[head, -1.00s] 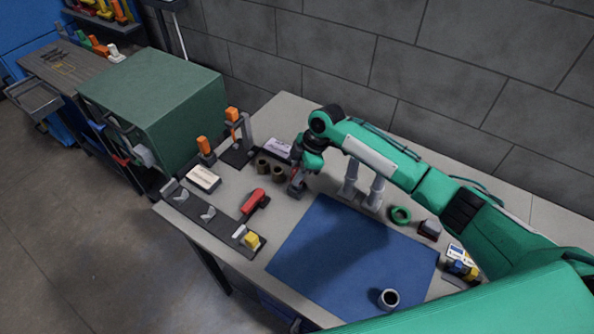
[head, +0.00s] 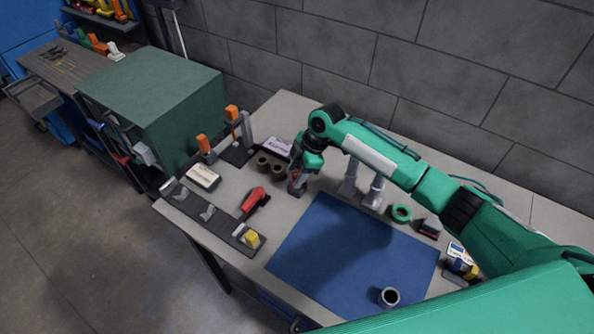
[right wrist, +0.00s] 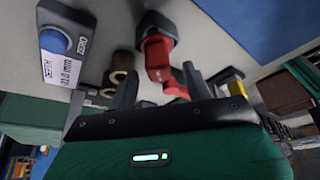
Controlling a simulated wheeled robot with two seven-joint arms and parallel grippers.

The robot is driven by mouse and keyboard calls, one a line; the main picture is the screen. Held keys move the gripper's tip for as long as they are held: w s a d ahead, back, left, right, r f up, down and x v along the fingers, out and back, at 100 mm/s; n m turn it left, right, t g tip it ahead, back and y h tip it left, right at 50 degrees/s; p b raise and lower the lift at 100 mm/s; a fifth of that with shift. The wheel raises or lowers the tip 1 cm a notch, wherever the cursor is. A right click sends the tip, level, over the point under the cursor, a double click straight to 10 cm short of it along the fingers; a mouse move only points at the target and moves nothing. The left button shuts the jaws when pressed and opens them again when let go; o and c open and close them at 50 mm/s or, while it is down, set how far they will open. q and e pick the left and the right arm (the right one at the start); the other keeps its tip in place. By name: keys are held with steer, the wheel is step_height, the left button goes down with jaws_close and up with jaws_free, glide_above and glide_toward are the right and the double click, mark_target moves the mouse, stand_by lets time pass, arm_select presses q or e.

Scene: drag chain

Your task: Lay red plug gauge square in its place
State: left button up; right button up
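A red piece with a dark grey end (right wrist: 157,58), which looks like the plug gauge, lies in front of my right gripper (right wrist: 158,72) in the right wrist view. The right fingers are apart, with a gap on each side of the red piece. In the head view the right gripper (head: 296,186) is low over the table, left of the blue mat's far corner, and largely hides what is under it. Another red tool (head: 255,199) lies to its left beside a black rack (head: 222,219). My left gripper is not in view.
Two dark rings (head: 268,165) and a white-labelled box (head: 277,147) stand close behind the right gripper. Grey posts (head: 374,190) stand to its right. The blue mat (head: 340,250) is mostly bare, with a dark cup (head: 389,297) near its front edge.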

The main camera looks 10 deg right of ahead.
steer(key=shift+d+r, duration=0.25)
steer(key=shift+r, duration=0.15)
steer(key=b+v, duration=0.4)
steer(key=v, duration=0.9)
steer(key=shift+a+f, duration=0.1)
steer(key=shift+a, duration=0.05)
